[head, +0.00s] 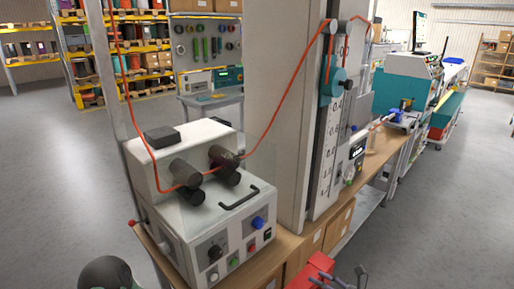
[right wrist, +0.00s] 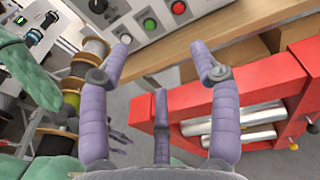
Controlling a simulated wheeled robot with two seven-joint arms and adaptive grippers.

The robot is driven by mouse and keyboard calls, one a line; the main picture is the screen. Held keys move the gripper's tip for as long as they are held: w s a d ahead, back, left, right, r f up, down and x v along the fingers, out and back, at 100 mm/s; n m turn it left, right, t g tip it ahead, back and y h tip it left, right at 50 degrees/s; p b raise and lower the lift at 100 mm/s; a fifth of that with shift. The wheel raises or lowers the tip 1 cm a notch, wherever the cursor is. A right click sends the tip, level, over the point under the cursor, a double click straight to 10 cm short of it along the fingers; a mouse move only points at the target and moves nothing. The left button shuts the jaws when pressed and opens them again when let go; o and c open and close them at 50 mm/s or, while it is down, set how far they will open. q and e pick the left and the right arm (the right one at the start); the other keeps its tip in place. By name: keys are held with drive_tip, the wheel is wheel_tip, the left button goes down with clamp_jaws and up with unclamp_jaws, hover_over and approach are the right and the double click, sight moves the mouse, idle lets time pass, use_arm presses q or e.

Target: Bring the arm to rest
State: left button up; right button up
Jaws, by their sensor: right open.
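My right gripper (right wrist: 160,55) fills the right wrist view, its purple fingers spread wide with nothing between them. The fingers appear in front of the wooden bench edge and a red frame (right wrist: 180,98) that holds metal cylinders. Small purple finger-like shapes (right wrist: 118,137) lower left in that view look like my left gripper, too small to tell open from shut.
A white machine (head: 205,215) with an orange cable (head: 128,105) over its rollers stands on the wooden bench (head: 285,244). The red frame (head: 312,270) is at the bench's front. Cable spools (right wrist: 88,75) stand left in the wrist view. Grey floor (head: 60,170) is clear at left.

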drive_tip(key=s+a+f+n+g+h, duration=0.2)
drive_tip(key=s+f+n+g+h, duration=0.1)
drive_tip(key=s+f+n, duration=0.4)
drive_tip(key=s+a+f+n+g+h, duration=0.3)
drive_tip(key=s+f+n, duration=0.4)
drive_tip(key=f, duration=0.6)
drive_tip(key=s+a+f+n+g+h, duration=0.2)
drive_tip(key=s+a+f+n+g, duration=0.1)
drive_tip(key=s+f+n, duration=0.5)
drive_tip(key=shift+a+f+n+g+h, duration=0.25)
drive_tip(key=shift+f+n+g+h, duration=0.25)
drive_tip(key=shift+f+n, duration=0.4)
